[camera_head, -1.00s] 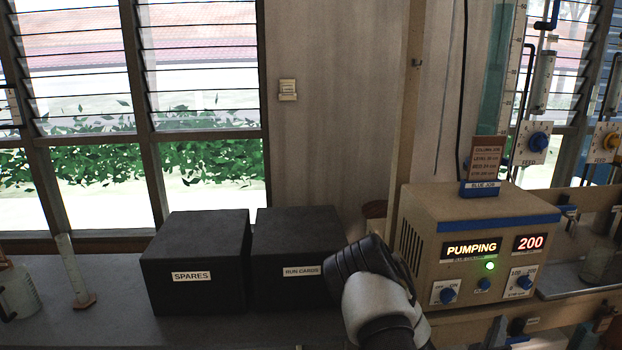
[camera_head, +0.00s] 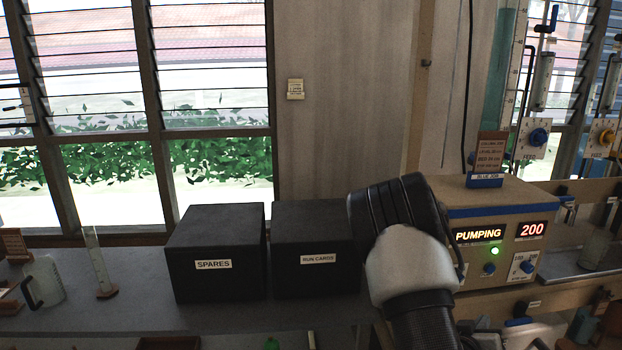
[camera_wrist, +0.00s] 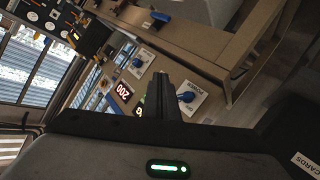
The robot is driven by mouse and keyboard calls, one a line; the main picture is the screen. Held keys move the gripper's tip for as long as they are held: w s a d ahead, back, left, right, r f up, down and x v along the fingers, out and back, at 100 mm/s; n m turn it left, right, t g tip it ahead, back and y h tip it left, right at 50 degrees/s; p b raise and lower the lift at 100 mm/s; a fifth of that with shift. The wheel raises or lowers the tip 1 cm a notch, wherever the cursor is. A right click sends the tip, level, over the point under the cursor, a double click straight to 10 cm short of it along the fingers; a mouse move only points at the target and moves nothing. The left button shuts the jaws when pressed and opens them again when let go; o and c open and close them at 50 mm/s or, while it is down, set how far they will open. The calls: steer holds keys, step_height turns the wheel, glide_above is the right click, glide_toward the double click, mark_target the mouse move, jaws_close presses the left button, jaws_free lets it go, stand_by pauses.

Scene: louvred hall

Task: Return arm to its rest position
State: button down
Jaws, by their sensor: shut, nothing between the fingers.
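My arm rises from the bottom of the head view, in front of the run cards box (camera_head: 318,281) and the left side of the pump unit (camera_head: 508,203). The fingers are hidden in the head view. In the wrist view my gripper (camera_wrist: 158,88) shows as dark fingers close together, with nothing between them. Beyond the fingers is the pump unit's front (camera_wrist: 125,92), turned on its side, with its red 200 display and blue knobs. In the head view its displays read PUMPING and 200, and a green light is on.
The black spares box (camera_head: 215,285) stands left of the run cards box on the grey bench (camera_head: 130,322). A glass cylinder (camera_head: 98,262) and a beaker (camera_head: 46,282) stand further left. Columns and feed knobs (camera_head: 538,137) are at right.

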steer(key=s+a+r+g+y, duration=0.1)
steer(key=a+r+y, duration=0.45)
steer(key=a, duration=0.45)
steer(key=s+a+r+g+y, duration=0.15)
steer(key=a+r+y, duration=0.25)
steer(key=a+r, duration=0.45)
steer(key=s+a+r+n+g, duration=0.1)
steer(key=s+a+r, duration=0.2)
steer(key=s, duration=0.4)
steer(key=s+a+r+n+y, duration=0.1)
steer(key=s+a+r, duration=0.15)
steer(key=s, duration=0.45)
steer(key=s+a+r+n+g, duration=0.1)
steer(key=s+a+r, duration=0.1)
steer(key=s+a, duration=0.35)
step_height(320, 180, up, 24)
steer(key=s+d+p, duration=0.1)
steer(key=p, duration=2.3)
steer(key=shift+s+d+r, duration=0.25)
steer(key=shift+s, duration=0.15)
